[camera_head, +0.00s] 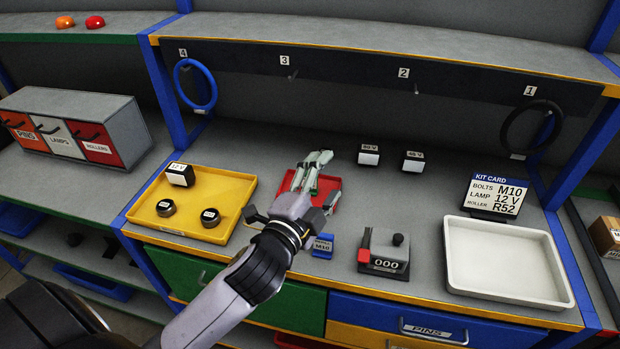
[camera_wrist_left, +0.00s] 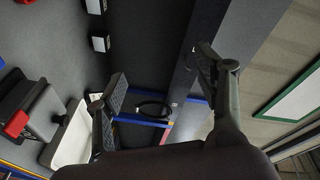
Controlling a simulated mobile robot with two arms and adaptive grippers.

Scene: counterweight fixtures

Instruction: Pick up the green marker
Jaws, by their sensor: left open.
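I cannot make out a green marker in either view. My left gripper (camera_head: 314,168) reaches in over the counter, above a red tray (camera_head: 329,187) that it partly hides. In the left wrist view the two fingers of this gripper (camera_wrist_left: 160,74) stand wide apart with nothing between them. A black ring (camera_wrist_left: 153,109) hangs in the background beyond them. My right gripper is in neither view.
A yellow tray (camera_head: 146,214) holding black parts lies left of my gripper. A grey counter device (camera_head: 384,252), a white tray (camera_head: 507,262) and a kit card (camera_head: 497,195) are to the right. A blue ring (camera_head: 211,88) and a black ring (camera_head: 506,128) hang behind.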

